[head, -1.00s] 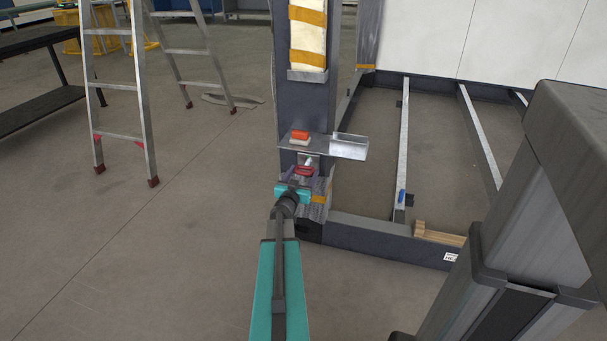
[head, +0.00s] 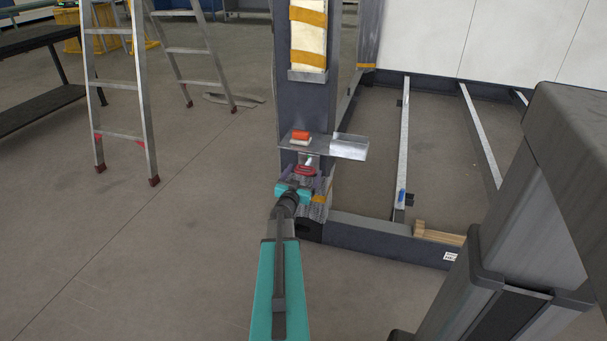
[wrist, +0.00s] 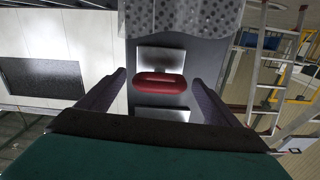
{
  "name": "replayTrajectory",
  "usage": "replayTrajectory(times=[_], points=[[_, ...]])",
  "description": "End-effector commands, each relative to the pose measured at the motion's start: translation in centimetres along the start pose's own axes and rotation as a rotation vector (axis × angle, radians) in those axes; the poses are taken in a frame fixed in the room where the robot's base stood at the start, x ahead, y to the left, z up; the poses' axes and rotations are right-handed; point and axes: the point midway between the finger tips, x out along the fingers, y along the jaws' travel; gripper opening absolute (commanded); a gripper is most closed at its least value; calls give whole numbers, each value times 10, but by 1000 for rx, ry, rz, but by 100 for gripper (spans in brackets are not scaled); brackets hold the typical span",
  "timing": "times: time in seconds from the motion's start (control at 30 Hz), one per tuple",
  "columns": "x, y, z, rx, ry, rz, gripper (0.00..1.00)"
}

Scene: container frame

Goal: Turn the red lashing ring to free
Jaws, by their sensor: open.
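The red lashing ring (wrist: 161,83) sits on a metal plate (wrist: 160,60) on the dark post, and in the wrist view it looks like a flattened red loop lying across the picture. It also shows in the head view as a small red ring (head: 306,170), just below the metal shelf. My gripper (wrist: 160,92) is open, with one finger on each side of the ring and a gap to it on both sides. In the head view my gripper (head: 305,182) is at the post, directly in front of the ring. The ring's lower part is partly hidden there.
A metal shelf (head: 345,146) with an orange-and-white block (head: 300,137) juts from the post just above the ring. Wrapped grey padding (head: 318,208) is around the post's foot. A ladder (head: 120,90) stands to the left. The floor between is clear.

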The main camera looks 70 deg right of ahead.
Motion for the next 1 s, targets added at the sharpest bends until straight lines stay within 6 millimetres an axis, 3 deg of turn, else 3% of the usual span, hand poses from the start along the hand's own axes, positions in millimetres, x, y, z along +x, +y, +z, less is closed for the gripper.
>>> replayTrajectory(times=[0.27, 1.0], points=[[-16, 0, -1, -1, -1, 0, 85], [-102, 0, -1, 0, -2, -1, 85]])
